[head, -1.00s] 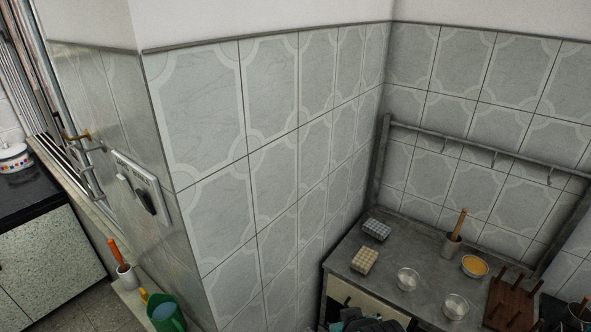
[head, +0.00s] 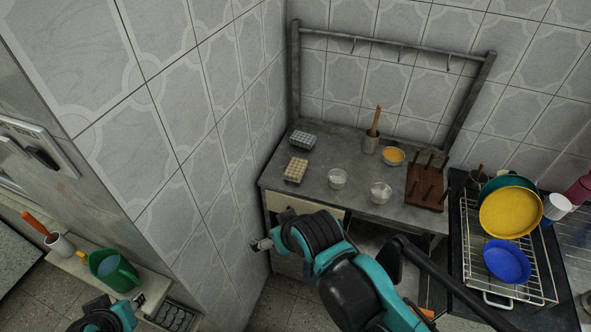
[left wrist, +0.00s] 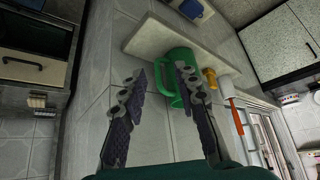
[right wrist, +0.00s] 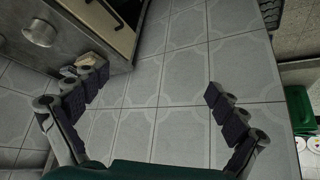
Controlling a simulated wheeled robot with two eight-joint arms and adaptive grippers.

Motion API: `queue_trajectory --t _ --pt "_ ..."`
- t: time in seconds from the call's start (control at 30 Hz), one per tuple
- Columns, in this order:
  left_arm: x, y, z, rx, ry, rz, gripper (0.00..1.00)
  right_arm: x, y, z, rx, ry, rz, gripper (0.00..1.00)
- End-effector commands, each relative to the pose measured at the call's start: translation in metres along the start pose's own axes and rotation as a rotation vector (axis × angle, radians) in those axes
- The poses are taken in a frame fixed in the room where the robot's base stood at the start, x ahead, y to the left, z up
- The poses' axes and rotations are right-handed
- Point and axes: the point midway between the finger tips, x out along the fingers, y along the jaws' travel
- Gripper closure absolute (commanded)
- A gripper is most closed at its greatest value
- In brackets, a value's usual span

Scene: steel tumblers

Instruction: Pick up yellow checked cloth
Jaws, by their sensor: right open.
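The yellow checked cloth (head: 296,169) looks like a small pale-yellow folded block with a check pattern. It lies on the left part of the grey counter in the head view, in front of a grey-white checked block. My right gripper (head: 262,244) is in front of and below the counter's left end, apart from the cloth. In the right wrist view its fingers (right wrist: 155,85) are spread with nothing between them. My left gripper (head: 136,302) is low at the left near the ledge. In the left wrist view its fingers (left wrist: 160,77) are apart and empty.
The counter (head: 325,155) also holds a grey-white checked block (head: 301,139), glass bowls (head: 337,179), a bowl of yellow food (head: 394,155) and a wooden peg rack (head: 427,187). A green jug (head: 112,270) stands on the left ledge. A tiled wall borders the counter's left side.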

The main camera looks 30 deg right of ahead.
Motion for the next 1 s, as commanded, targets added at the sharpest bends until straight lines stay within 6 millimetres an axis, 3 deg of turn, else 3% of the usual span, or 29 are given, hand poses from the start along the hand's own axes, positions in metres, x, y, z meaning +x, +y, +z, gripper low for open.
queue_trajectory --t 0.17,0.33,0.47,0.7,0.83,1.0 --pt "-0.003 0.000 -0.002 0.000 0.000 0.000 0.69 0.000 0.007 -0.020 0.041 -0.021 0.016 0.22" --pt "-0.009 0.000 -0.006 0.000 0.000 0.000 0.69 0.010 0.030 -0.071 0.163 -0.082 0.067 0.22" --pt "-0.013 0.000 -0.010 0.000 0.000 0.000 0.69 0.031 0.055 -0.110 0.277 -0.135 0.116 0.22" --pt "-0.022 0.000 -0.016 0.000 0.000 0.000 0.69 0.095 0.110 -0.163 0.489 -0.224 0.217 0.22" --pt "-0.026 0.000 -0.019 0.000 0.000 0.000 0.69 0.139 0.143 -0.177 0.602 -0.266 0.275 0.22" --pt "-0.030 0.000 -0.022 0.000 0.000 0.000 0.69 0.188 0.178 -0.180 0.718 -0.306 0.337 0.22"
